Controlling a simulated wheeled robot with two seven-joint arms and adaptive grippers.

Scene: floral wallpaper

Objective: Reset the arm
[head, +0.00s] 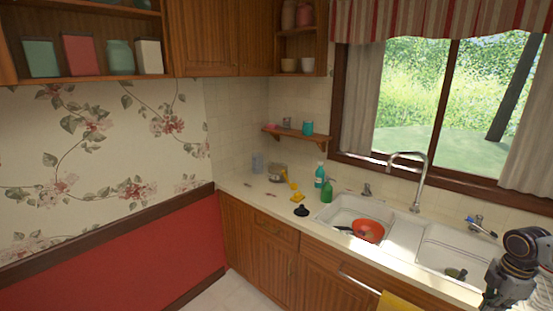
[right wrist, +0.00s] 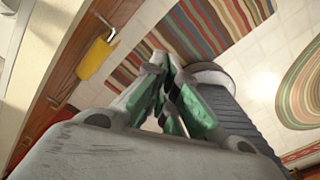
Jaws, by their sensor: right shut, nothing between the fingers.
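My right gripper (right wrist: 170,75) shows in the right wrist view with its green-padded fingers together and nothing visible between them. It points down toward the floor beside the cabinet fronts and touches nothing that I can see. My right arm (head: 515,265) comes in at the lower right of the head view, in front of the sink's right end; its fingers are not clear there. My left arm and gripper are not in view.
A double sink (head: 345,212) holds a red-orange bowl (head: 368,230). A yellow towel (right wrist: 97,60) hangs at the wooden cabinets. A striped rug (right wrist: 205,40) and a round rug (right wrist: 300,90) lie on the tiled floor.

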